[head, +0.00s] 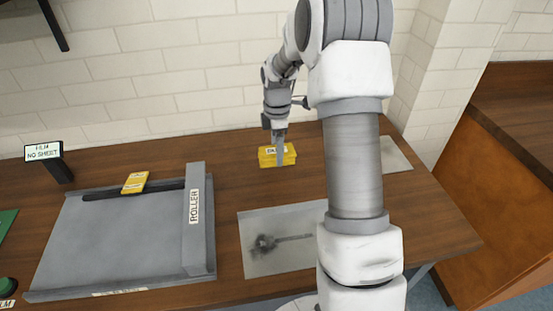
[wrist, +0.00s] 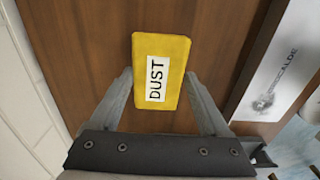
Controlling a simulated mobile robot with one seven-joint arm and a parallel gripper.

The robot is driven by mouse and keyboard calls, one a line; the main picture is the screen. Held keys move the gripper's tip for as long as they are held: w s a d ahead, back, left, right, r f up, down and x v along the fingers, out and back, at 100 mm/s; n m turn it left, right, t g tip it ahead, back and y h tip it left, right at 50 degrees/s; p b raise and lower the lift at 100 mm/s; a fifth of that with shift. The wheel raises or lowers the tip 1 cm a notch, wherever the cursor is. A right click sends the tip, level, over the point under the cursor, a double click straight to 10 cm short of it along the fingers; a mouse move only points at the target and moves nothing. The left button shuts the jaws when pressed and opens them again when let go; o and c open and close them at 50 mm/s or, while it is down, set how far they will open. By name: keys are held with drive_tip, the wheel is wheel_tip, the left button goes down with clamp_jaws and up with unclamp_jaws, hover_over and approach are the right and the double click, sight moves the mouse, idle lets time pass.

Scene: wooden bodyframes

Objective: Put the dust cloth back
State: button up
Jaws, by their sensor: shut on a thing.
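The dust cloth (head: 266,161) is a yellow block with a white label, at the back of the wooden table near the wall. In the wrist view, the dust cloth (wrist: 178,55) shows its label reading DUST. My gripper (head: 280,160) points down over it and is shut on it, with one finger at each side of the cloth in the wrist view (wrist: 158,88). Whether the cloth touches the tabletop or is slightly raised is hard to tell.
A grey tray (head: 110,240) with a bar marked ROLLER (head: 196,230) is at left; another yellow block (head: 135,182) lies at its back edge. A small sign (head: 43,151) stands behind. A smudged grey sheet (head: 258,220) lies at front centre. Another sheet (head: 393,155) lies right.

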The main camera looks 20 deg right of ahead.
drive_tip(key=shift+w+f, duration=0.35)
drive_tip(key=shift+f+b, duration=0.3)
drive_tip(key=shift+f, duration=1.55)
drive_tip(key=shift+f, duration=0.1)
